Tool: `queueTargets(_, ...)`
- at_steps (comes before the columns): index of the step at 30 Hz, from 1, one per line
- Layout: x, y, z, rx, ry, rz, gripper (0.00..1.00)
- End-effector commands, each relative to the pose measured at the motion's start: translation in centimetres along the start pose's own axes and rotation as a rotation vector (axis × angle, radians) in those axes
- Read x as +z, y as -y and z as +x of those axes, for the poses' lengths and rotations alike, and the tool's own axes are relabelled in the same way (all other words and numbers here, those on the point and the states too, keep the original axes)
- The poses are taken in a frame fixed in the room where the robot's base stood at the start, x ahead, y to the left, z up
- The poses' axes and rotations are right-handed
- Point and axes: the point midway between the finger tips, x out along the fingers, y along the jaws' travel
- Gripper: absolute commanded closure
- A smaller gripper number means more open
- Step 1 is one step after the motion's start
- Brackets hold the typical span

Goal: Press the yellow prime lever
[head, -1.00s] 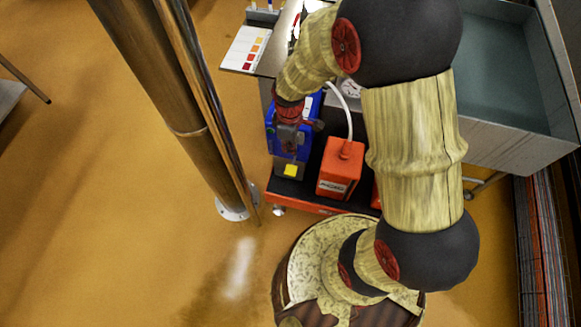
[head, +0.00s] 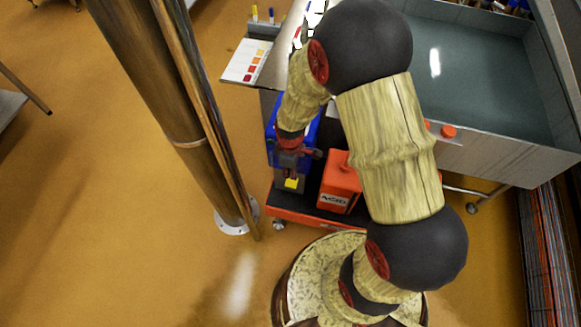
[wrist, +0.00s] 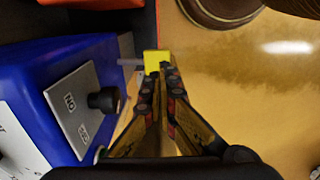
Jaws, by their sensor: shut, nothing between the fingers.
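The yellow prime lever (head: 291,184) shows in the head view as a small yellow block at the front of a blue machine (head: 272,148). In the wrist view the yellow lever (wrist: 155,60) sits on a grey rod at the machine's edge. My gripper (wrist: 163,72) is shut and empty, with its fingertips right at the lever's near side, partly overlapping it in the picture. I cannot tell whether they touch it. In the head view my gripper (head: 291,172) is just above the lever. A black knob (wrist: 104,100) is on the machine's grey plate.
An orange canister (head: 340,183) stands right of the blue machine on a red-edged cart (head: 300,214). A steel column (head: 190,135) rises close on the left. A large grey basin (head: 500,160) is at the right. The floor in front is clear.

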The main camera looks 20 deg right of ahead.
Motion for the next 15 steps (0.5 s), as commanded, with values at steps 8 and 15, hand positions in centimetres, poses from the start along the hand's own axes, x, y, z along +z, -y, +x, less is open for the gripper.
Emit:
queueTargets(8, 0.0, 0.0, 4.1, -0.001, 0.001, 0.0, 1.0)
queueTargets(15, 0.0, 0.0, 4.9, 0.0, 0.0, 0.0, 1.0)
